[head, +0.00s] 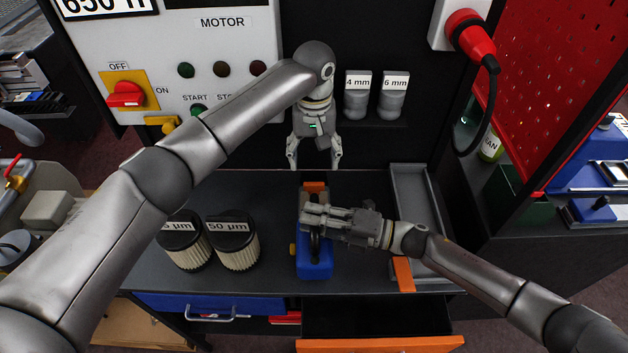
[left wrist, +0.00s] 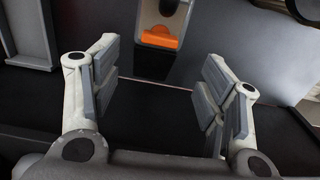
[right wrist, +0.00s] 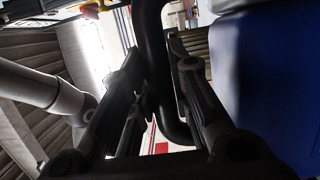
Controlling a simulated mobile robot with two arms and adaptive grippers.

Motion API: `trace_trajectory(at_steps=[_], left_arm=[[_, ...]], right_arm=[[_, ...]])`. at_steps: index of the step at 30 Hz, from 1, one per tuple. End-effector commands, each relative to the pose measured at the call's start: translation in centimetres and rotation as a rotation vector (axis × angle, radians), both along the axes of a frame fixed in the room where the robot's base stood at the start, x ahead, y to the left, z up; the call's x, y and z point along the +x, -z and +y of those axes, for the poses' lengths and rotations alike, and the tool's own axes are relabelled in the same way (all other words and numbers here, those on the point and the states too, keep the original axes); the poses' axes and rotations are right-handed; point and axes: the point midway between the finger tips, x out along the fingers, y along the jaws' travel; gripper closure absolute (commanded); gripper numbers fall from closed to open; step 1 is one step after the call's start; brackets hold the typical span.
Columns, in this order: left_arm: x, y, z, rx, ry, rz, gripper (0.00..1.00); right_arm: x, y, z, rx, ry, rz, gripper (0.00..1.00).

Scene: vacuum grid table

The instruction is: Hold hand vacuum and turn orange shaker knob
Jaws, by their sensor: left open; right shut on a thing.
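The hand vacuum (head: 314,268) is blue with a black handle and lies on the dark table. My right gripper (head: 312,222) reaches in from the right and is shut on the handle, which shows between its fingers in the right wrist view (right wrist: 155,60). An orange part (head: 314,187) sits at the vacuum's far end; I cannot tell if it is the shaker knob. It also shows in the left wrist view (left wrist: 160,38). A small yellow-orange knob (head: 292,249) sticks out from the vacuum's left side. My left gripper (head: 313,158) is open, empty and pointing down beyond the far end.
Two filters (head: 184,245) (head: 234,246) stand left of the vacuum. A grey tray (head: 418,195) lies to the right, with an orange piece (head: 403,274) at its near end. A motor panel (head: 215,50) and two labelled bits (head: 357,98) (head: 394,98) are behind. An open drawer (head: 378,320) is below.

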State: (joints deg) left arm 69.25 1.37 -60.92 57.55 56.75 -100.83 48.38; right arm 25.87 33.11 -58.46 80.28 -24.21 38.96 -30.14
Motion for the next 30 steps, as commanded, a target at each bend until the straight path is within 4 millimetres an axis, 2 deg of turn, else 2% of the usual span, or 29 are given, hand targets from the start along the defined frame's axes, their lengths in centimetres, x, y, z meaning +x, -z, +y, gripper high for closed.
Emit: trace_trajectory(at_steps=[6,12,18,26,30], left_arm=[[0.0,4.6,0.1,0.002,0.0,0.002,0.32],[0.0,7.7,0.0,0.001,0.002,0.001,0.32],[0.0,9.0,0.0,0.0,0.002,0.0,0.32],[0.0,9.1,0.0,0.0,0.003,0.0,0.32],[0.0,9.0,0.0,0.0,0.002,0.0,0.49]], right_arm=[[-0.1,0.1,0.0,0.0,0.0,0.007,1.0],[-0.1,0.2,0.0,0.0,0.0,0.007,1.0],[-0.1,0.2,0.0,0.0,0.0,0.007,1.0],[-0.1,0.2,0.0,0.0,0.0,0.007,1.0],[-0.1,0.2,0.0,0.0,0.0,0.007,1.0]])
